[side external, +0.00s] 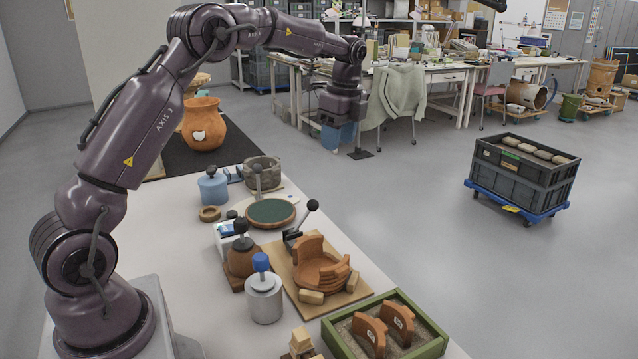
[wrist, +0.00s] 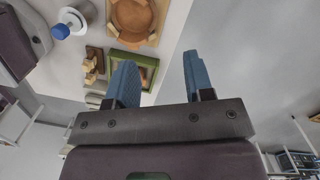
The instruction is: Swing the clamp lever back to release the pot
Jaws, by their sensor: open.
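The clamp lever (side external: 303,219) has a black ball knob and a metal arm. It leans up and to the right from a dark base at the back of a wooden board (side external: 285,272). The partly rebuilt terracotta pot (side external: 318,268) sits on that board, with pale wooden blocks around it. The pot also shows at the top of the wrist view (wrist: 132,14); I cannot make out the lever there. My gripper (side external: 338,136) is high above the floor beyond the table's far edge, well away from the lever. In the wrist view its blue fingers (wrist: 158,62) are apart and empty.
A green-framed sand tray (side external: 385,335) with two sherds stands right of the board. A grey canister with a blue knob (side external: 264,290), a brown domed object (side external: 242,258) and a green-topped turntable (side external: 270,213) crowd near the board. The air around my gripper is clear.

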